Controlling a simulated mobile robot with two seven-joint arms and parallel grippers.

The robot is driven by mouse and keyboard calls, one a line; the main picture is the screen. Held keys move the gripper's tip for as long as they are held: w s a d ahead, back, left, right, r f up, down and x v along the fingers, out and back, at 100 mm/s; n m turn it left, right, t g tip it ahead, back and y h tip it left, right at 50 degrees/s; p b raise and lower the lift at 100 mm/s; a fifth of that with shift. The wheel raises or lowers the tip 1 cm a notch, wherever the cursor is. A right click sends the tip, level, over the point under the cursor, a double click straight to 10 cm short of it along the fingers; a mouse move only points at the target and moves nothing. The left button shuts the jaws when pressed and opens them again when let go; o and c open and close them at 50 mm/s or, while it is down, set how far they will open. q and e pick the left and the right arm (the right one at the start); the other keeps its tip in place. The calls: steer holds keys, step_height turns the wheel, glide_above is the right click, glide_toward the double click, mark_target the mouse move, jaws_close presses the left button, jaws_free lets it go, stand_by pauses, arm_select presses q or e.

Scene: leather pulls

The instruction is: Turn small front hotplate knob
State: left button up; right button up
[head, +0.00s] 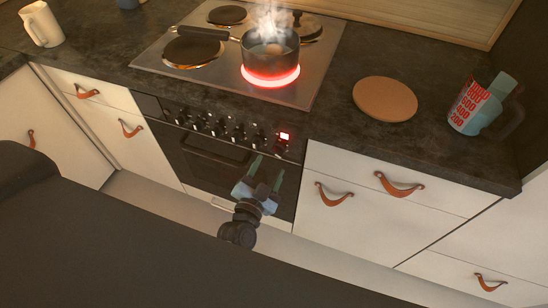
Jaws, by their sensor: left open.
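A row of dark knobs with light rims (219,129) runs along the black oven's control panel. I cannot tell which knob belongs to the small front hotplate. The front right hotplate (270,77) glows red under a dark, steaming saucepan (270,47). My left gripper (267,167) is open and empty in front of the oven, below the right end of the knob row. It appears apart from the knobs. A small red lit display (284,136) shows at the panel's right end. My right gripper is not in view.
The other front hotplate (192,51) has the pan handle above it. A round board (385,99) and a measuring jug (475,104) stand on the dark counter to the right. A cream jug (41,23) stands far left. Leather pulls (398,186) stick out from the white drawers.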

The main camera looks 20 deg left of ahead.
mark_target(276, 155)
arm_select(q)
steer(key=shift+w+d, duration=0.1)
steer(key=shift+w, duration=2.1)
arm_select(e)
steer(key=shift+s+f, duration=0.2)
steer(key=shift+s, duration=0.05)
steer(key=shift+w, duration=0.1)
arm_select(q)
steer(key=shift+c, duration=0.8)
steer(key=c, duration=0.8)
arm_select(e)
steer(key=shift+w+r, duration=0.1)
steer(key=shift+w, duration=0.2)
